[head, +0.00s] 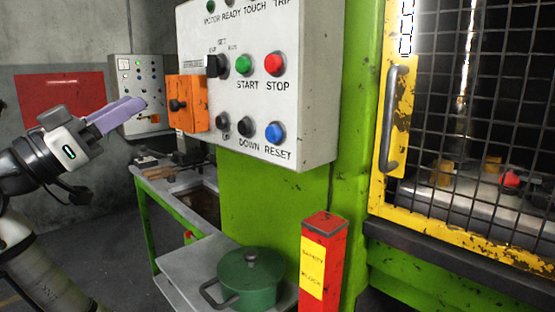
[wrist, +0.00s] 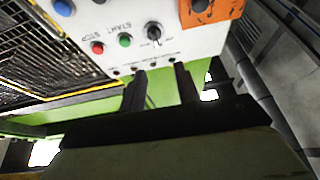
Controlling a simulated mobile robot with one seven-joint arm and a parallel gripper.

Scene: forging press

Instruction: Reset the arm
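My arm comes in from the left edge of the head view. My gripper (head: 136,105) is raised in free air left of the orange box on the control panel, its fingers pointing right and slightly up. In the wrist view its two dark fingers stand apart with a gap between them, and nothing shows in the gap. The control panel (head: 310,120) carries a green START button (head: 243,64), a red STOP button (head: 275,63), a blue RESET button (head: 274,131) and a black selector knob (head: 216,66). The panel also shows in the wrist view (wrist: 130,22). No touch between gripper and panel shows.
A yellow-framed mesh door (head: 389,120) with a grey handle stands closed at right. A red safety block (head: 322,262) and a lidded green pot (head: 252,280) stand below the panel. A green-legged bench (head: 160,178) and a grey wall box (head: 130,72) lie behind my gripper.

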